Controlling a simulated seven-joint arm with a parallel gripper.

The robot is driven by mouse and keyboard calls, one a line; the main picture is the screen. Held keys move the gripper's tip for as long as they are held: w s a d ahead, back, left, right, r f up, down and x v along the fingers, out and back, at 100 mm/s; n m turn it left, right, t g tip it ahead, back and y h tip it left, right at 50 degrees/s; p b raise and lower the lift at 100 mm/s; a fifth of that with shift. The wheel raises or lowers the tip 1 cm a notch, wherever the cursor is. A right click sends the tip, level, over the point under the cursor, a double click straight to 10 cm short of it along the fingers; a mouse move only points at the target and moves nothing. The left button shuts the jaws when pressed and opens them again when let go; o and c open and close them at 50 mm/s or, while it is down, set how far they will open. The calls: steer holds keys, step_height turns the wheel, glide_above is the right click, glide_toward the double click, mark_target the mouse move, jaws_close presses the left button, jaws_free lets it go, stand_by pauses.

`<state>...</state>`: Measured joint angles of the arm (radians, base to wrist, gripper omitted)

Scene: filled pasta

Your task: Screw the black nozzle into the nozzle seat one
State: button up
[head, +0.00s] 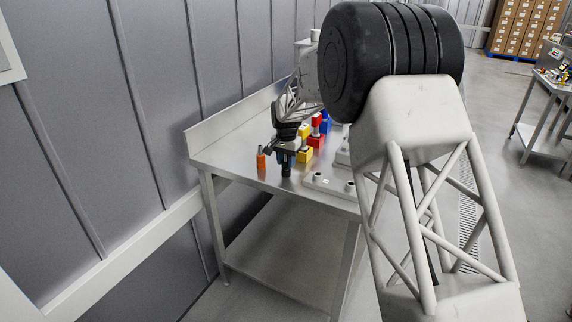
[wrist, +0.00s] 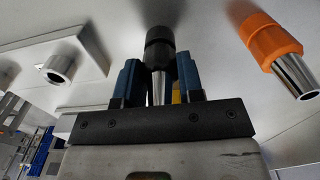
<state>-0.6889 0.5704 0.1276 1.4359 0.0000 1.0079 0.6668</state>
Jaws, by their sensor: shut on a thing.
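The black nozzle (wrist: 160,47) is between the two blue fingers of my gripper (wrist: 160,80) in the wrist view, with its metal tip toward the palm. In the head view the black nozzle (head: 286,170) hangs below my gripper (head: 286,157), low over the table; whether it touches the top is unclear. An orange nozzle (head: 261,160) stands on the table just left of it; it also shows at the right of the wrist view (wrist: 268,40). A pale base plate with round seats (head: 330,184) lies right of my gripper. One seat (wrist: 58,68) shows at the left of the wrist view. Which seat is number one is not readable.
Yellow (head: 304,155), red (head: 316,140) and blue (head: 325,124) blocks stand behind and right of my gripper. The steel table (head: 225,150) has a raised back edge and is bare at its left. My arm hides its right part.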

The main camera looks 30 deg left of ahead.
steer(key=shift+r, duration=0.75)
stand_by(0.9)
steer(key=shift+r, duration=0.7)
steer(key=shift+r, duration=0.7)
steer(key=shift+r, duration=0.65)
steer(key=shift+d, duration=0.1)
steer(key=d+r, duration=0.2)
steer(key=d, duration=1)
steer(key=d+r, duration=0.2)
steer(key=d, duration=1)
steer(key=shift+d+r, duration=0.2)
steer(key=shift+r, duration=0.2)
